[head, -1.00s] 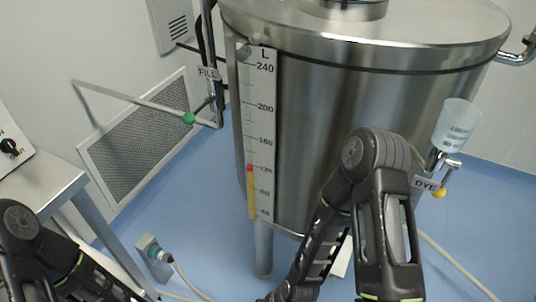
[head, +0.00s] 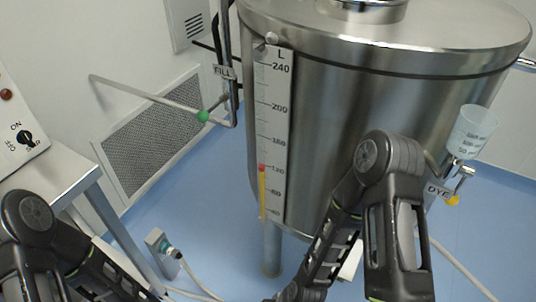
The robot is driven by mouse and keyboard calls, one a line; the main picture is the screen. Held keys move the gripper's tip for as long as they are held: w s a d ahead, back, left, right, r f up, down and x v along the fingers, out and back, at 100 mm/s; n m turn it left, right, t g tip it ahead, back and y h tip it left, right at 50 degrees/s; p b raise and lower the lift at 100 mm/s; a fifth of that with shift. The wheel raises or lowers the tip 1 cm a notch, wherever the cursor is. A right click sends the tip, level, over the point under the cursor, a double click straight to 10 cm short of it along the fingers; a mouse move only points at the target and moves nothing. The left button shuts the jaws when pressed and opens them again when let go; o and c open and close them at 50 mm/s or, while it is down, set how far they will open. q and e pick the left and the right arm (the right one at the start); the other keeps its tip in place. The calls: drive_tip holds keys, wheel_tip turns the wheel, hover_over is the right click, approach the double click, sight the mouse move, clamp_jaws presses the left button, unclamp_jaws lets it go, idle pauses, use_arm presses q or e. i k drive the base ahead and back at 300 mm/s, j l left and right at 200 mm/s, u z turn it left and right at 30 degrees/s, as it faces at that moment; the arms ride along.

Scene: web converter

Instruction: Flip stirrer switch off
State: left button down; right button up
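The box stands on a steel table (head: 60,185). My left arm comes in at the lower left, below the table top, and my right arm crosses in front of the tank. Both grippers lie outside the picture, so I cannot see their fingers.
A large steel tank (head: 340,110) with a litre scale (head: 274,140) fills the middle. A fill lever with a green knob (head: 203,116) sticks out left of it. A dye cup (head: 472,132) hangs at the right. A plug box (head: 162,254) and cables lie on the blue floor.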

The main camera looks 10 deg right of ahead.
sight(25, 136)
drive_tip(key=u, duration=1.3)
